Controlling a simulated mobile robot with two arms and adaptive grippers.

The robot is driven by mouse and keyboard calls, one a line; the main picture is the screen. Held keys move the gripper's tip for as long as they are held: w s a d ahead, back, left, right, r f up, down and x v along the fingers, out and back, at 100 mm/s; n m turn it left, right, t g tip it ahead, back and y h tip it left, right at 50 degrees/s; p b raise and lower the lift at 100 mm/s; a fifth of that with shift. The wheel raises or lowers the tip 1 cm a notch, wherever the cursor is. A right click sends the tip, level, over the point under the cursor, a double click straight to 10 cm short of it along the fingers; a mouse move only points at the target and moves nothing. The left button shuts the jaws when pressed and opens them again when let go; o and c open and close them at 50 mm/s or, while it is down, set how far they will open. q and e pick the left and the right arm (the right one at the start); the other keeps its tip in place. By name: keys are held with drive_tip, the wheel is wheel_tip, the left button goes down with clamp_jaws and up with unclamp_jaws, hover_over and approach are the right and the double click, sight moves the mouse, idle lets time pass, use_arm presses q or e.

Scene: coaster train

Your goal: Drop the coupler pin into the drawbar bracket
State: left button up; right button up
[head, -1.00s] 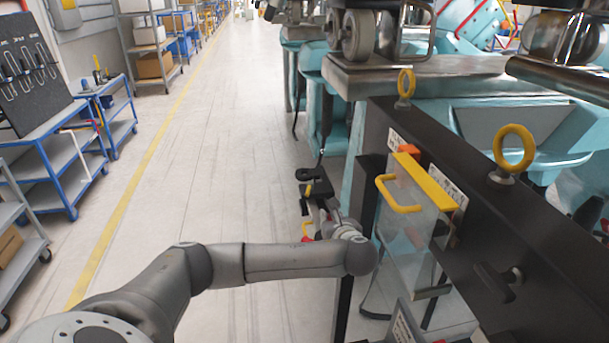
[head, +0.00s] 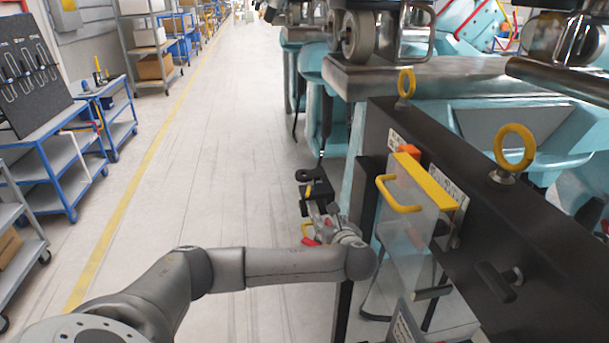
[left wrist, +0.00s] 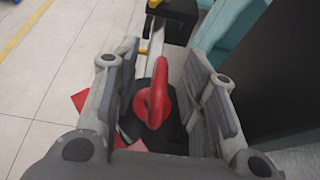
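A red loop handle (left wrist: 157,100), apparently the coupler pin's, stands between the fingers of my left gripper (left wrist: 163,85) in the left wrist view, above a dark round base. The fingers are spread, with gaps visible on both sides of the handle. In the head view my left gripper (head: 325,215) is beyond the black frame's left side, close to a black bracket-like part (head: 315,188), apparently the drawbar bracket. Its black end also shows at the top of the left wrist view (left wrist: 172,22). The pin's shaft and the bracket hole are hidden. My right gripper is not in view.
A black beam (head: 540,240) with yellow eyebolts and a clear guard with a yellow handle (head: 398,195) stand right of my arm. Teal machinery (head: 345,110) lies behind. Blue carts (head: 65,160) stand at the left. The floor aisle between is clear.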

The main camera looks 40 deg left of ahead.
use_arm(q)
drive_tip(key=shift+d, duration=0.1)
drive_tip(key=v, duration=1.2)
